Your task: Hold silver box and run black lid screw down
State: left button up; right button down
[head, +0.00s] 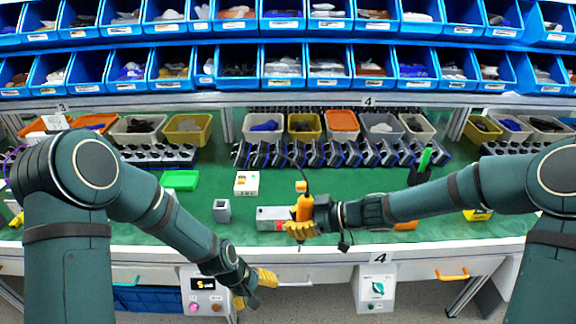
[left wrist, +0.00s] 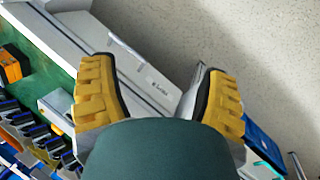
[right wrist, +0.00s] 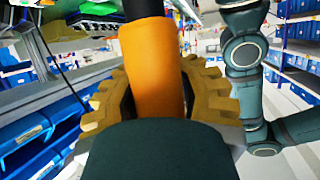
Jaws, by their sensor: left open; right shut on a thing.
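My right gripper (head: 301,228) is shut on an orange power screwdriver (head: 304,206), held upright over the front of the green bench. The driver's orange body (right wrist: 152,65) stands between the yellow fingers in the right wrist view. A silver box (head: 271,214) with a red patch lies on the bench just left of the driver, partly hidden by it. I cannot make out a black lid or its screw. My left gripper (head: 256,286) is open and empty, below the bench's front edge. Its spread fingers (left wrist: 160,98) show nothing between them in the left wrist view.
A small grey holder (head: 222,211) and a white box (head: 246,183) stand on the bench (head: 345,195). A green tray (head: 181,180) lies farther left. A row of black-and-blue parts (head: 330,155) stands behind. Blue bins (head: 240,70) fill the shelves above.

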pick_arm(q)
jog(key=w+d+r+n, duration=0.3)
jog(key=w+r, duration=0.4)
jog(key=r, duration=0.2)
jog(key=n+g, duration=0.3)
jog(key=n, duration=0.3)
send_near(306, 205)
jog(key=x, duration=0.3)
jog(key=w+x, duration=0.1)
jog(key=x, duration=0.3)
jog(key=w+x, duration=0.1)
jog(key=x, duration=0.3)
jog(key=shift+s+f, duration=0.1)
jog(key=shift+f, duration=0.35)
grip_shut()
pick_arm(e)
jog(key=c, duration=0.6)
grip_release()
jog(key=shift+c, duration=0.2)
